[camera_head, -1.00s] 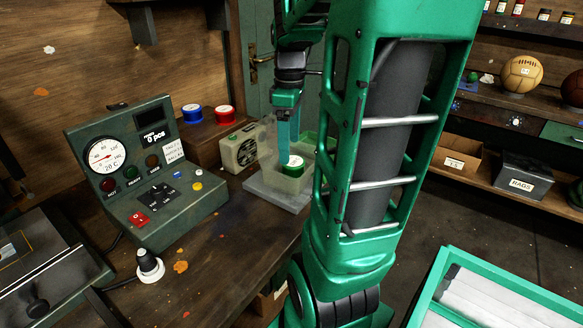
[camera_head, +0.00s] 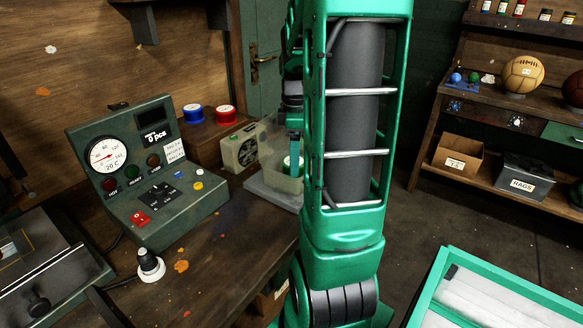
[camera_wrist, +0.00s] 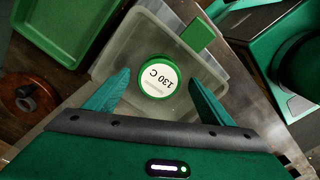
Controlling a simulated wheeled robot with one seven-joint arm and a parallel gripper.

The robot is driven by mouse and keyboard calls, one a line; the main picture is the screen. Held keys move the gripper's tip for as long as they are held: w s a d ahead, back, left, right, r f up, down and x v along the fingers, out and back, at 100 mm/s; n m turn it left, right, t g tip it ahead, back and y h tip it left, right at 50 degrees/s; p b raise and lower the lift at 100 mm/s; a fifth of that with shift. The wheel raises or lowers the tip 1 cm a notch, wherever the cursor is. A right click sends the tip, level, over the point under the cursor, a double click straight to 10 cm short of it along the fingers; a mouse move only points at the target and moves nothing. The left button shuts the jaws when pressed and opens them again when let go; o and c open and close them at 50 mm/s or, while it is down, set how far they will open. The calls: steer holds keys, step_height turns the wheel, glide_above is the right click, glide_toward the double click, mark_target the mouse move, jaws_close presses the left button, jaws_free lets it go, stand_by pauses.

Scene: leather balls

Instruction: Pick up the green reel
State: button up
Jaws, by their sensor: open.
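The green reel (camera_wrist: 157,77) has a white top label reading "130 C". It lies flat inside a translucent box (camera_wrist: 118,55). My gripper (camera_wrist: 158,84) is open in the wrist view, with one teal finger on each side of the reel in the picture and gaps to both. I cannot tell the height of the fingertips over the reel.
A green rectangular piece (camera_wrist: 198,35) sits by the box's edge. A green tray (camera_wrist: 65,30) is at upper left. On the bench are a control panel (camera_head: 150,185), a beige meter (camera_head: 239,150), and blue (camera_head: 193,115) and red (camera_head: 226,114) reels behind.

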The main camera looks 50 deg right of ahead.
steer(key=shift+d+f, duration=0.1)
steer(key=shift+f, duration=1.35)
steer(key=c, duration=1.2)
steer(key=shift+w+r, duration=0.1)
